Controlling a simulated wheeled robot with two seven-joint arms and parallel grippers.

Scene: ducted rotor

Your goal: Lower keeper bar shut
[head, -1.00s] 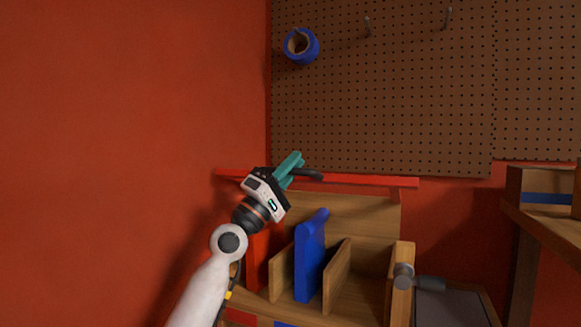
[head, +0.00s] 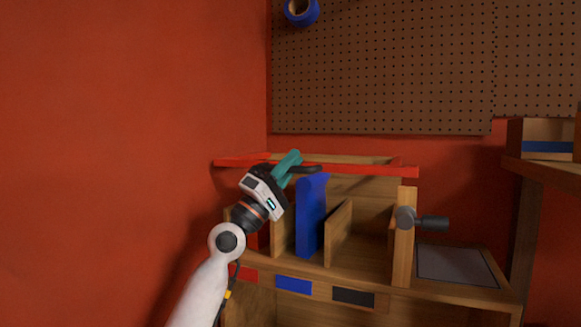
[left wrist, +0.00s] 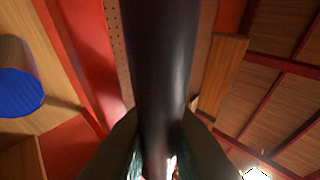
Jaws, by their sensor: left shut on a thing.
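The keeper bar (head: 368,168) is a long red bar. It lies nearly level across the upper part of a wooden rack (head: 350,268) in the head view. A black handle (head: 308,169) sticks out near its middle. My left gripper (head: 290,166), with teal fingers, is shut on this handle, and the arm comes up from below left. In the left wrist view the black handle (left wrist: 165,60) runs between the fingers, and the red bar (left wrist: 85,50) passes at left. Whether the bar touches the rack at its ends is unclear. My right gripper is not in view.
A blue upright board (head: 311,215) stands among wooden dividers (head: 338,232), just below the handle. A grey knob with a dark cylinder (head: 432,223) sits on the right post. A pegboard (head: 390,70) with a blue tape roll (head: 301,12) hangs behind. A wooden shelf (head: 545,172) stands at right.

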